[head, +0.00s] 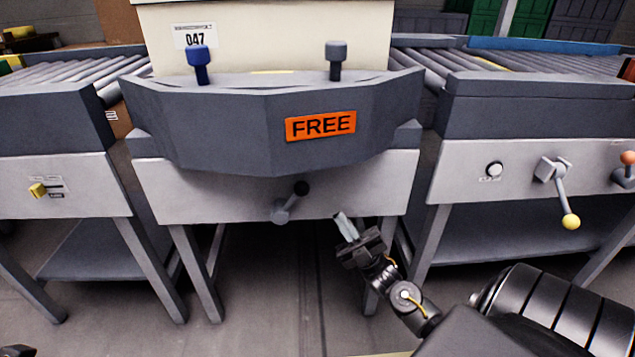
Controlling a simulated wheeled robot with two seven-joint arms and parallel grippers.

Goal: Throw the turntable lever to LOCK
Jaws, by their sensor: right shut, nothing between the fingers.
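The turntable lever (290,203) is a short grey arm with a black knob. It sits on the light front panel of the middle station and points up and to the right. An orange sign above it (321,126) reads FREE. My right gripper (343,222) is shut and empty, below and to the right of the lever's knob, apart from it. My left gripper is not in the view.
A cream box (265,35) labelled 047 stands on the turntable (270,125), behind a blue peg and a grey peg. The right station has a yellow-knobbed lever (560,192). The left station has a small yellow switch (38,190). Roller conveyors run on both sides.

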